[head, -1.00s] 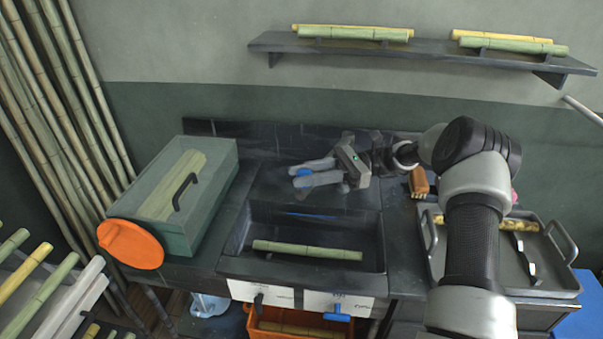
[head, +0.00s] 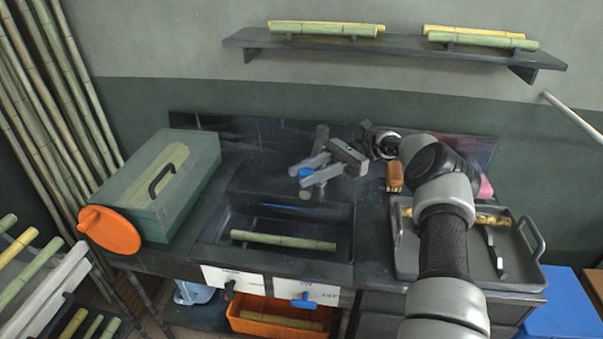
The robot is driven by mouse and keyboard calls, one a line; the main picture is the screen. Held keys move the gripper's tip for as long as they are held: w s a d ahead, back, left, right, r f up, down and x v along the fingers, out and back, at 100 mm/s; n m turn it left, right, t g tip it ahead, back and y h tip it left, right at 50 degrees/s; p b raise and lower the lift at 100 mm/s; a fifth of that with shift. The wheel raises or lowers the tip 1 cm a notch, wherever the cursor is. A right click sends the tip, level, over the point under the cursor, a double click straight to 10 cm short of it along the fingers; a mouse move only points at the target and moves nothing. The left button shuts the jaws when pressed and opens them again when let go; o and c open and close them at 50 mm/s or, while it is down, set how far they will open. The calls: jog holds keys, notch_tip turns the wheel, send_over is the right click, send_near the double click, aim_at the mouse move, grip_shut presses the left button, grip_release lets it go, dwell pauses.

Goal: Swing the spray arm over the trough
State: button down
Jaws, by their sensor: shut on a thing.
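The trough (head: 285,257) is a dark sunken basin in the middle of the counter, with a green cane (head: 283,240) lying in it. Behind its back edge, my gripper (head: 307,174) reaches in from the right, its two grey fingers pointing left. It is shut on the spray arm (head: 306,172), of which a blue part shows between the fingers and a brownish end just below. A short grey post (head: 321,135) stands behind the fingers. The fingers hide most of the spray arm, and its end appears near the trough's back edge.
A green box (head: 185,185) with a black handle and an orange disc (head: 109,231) stands at the left. A brush (head: 395,177) and a grey tray (head: 520,275) lie at the right. A shelf with canes (head: 390,50) is on the wall. An orange crate (head: 250,327) sits below.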

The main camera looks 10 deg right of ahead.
jog(key=shift+d, duration=0.1)
jog(key=shift+r, duration=0.1)
jog(key=c, duration=1.4)
grip_release()
notch_tip(320, 180, up, 10)
jog(key=shift+f+p, duration=0.1)
jog(key=shift+p, duration=0.3)
